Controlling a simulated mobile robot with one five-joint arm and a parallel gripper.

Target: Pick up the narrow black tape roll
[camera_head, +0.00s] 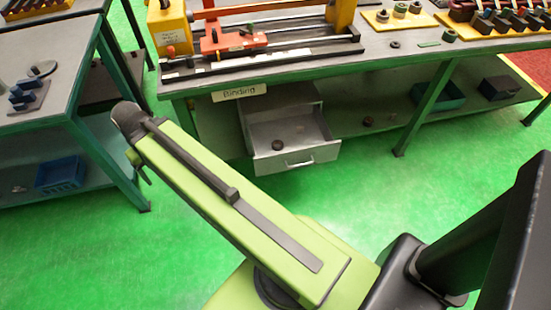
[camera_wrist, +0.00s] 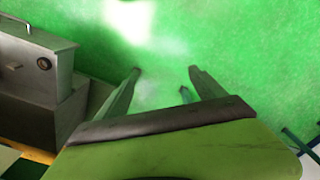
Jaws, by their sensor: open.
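A small dark roll (camera_head: 394,44) lies flat on the workbench, left of a green strip. Another small dark round piece (camera_head: 277,144) lies in the open grey drawer (camera_head: 292,162) under the bench. From this distance I cannot tell which, if either, is the narrow black tape roll. My gripper (camera_wrist: 165,72) is open and empty in the wrist view, with only green floor between and beyond its fingers. In the head view my arm reaches to the upper left, with its end left of the drawer; the fingers are mostly hidden there.
The workbench (camera_head: 330,66) carries a red and yellow winding machine (camera_head: 232,40). A left table (camera_head: 48,112) stands near my arm's end. More small pieces lie on the lower shelf (camera_head: 425,122). Green floor is clear before the drawer.

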